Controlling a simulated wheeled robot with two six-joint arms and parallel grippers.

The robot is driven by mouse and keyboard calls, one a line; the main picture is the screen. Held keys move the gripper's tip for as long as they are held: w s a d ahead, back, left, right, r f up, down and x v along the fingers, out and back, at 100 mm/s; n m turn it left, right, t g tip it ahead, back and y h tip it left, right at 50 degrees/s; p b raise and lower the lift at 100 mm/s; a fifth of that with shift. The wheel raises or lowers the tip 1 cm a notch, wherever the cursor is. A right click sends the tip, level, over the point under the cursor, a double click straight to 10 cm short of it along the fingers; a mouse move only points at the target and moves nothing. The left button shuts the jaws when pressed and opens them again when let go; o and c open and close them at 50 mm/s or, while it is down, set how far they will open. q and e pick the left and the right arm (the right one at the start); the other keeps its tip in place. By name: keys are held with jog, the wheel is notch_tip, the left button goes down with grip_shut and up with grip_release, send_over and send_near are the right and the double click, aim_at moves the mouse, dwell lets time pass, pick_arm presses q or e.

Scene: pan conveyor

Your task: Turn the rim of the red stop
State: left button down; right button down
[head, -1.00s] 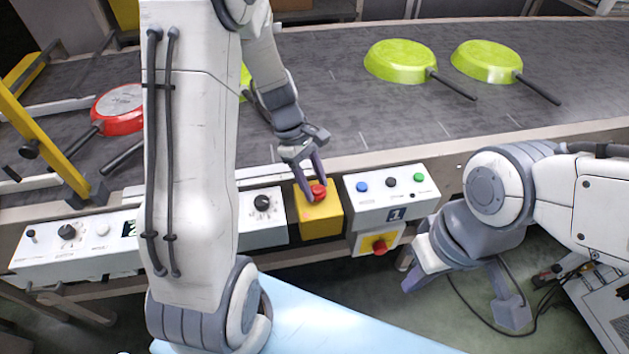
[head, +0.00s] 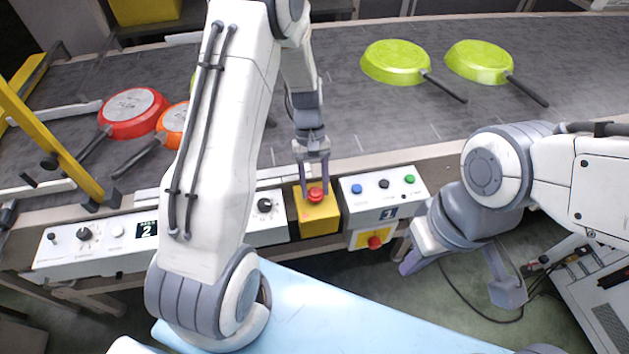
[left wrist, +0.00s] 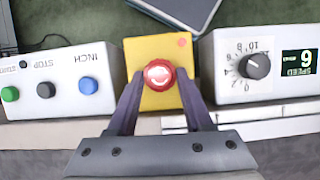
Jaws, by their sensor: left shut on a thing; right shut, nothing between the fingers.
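The red stop (head: 315,194) is a round mushroom button on top of a yellow box (head: 319,217) at the conveyor's near edge. My left gripper (head: 315,189) reaches down to it from the belt side. In the left wrist view the red stop (left wrist: 159,75) shows a white arrow mark on its face. The fingers of my left gripper (left wrist: 158,84) stand on either side of its rim and are shut on it. My right gripper (head: 411,262) is shut and empty, low at the right, apart from the panel.
A button panel (head: 384,200) stands right of the yellow box, with a red knob (head: 375,242) on a yellow plate below. A dial panel (left wrist: 260,62) stands on the other side. Green pans (head: 395,62), a red pan (head: 133,113) and an orange pan (head: 172,125) lie on the belt.

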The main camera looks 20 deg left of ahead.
pick_arm(q)
jog(key=shift+m, duration=0.4)
jog(key=shift+c, duration=1.5)
grip_release()
jog(key=shift+w, duration=0.1)
jog(key=v, duration=1)
jog(key=shift+r, duration=0.25)
jog(key=shift+w+d, duration=0.15)
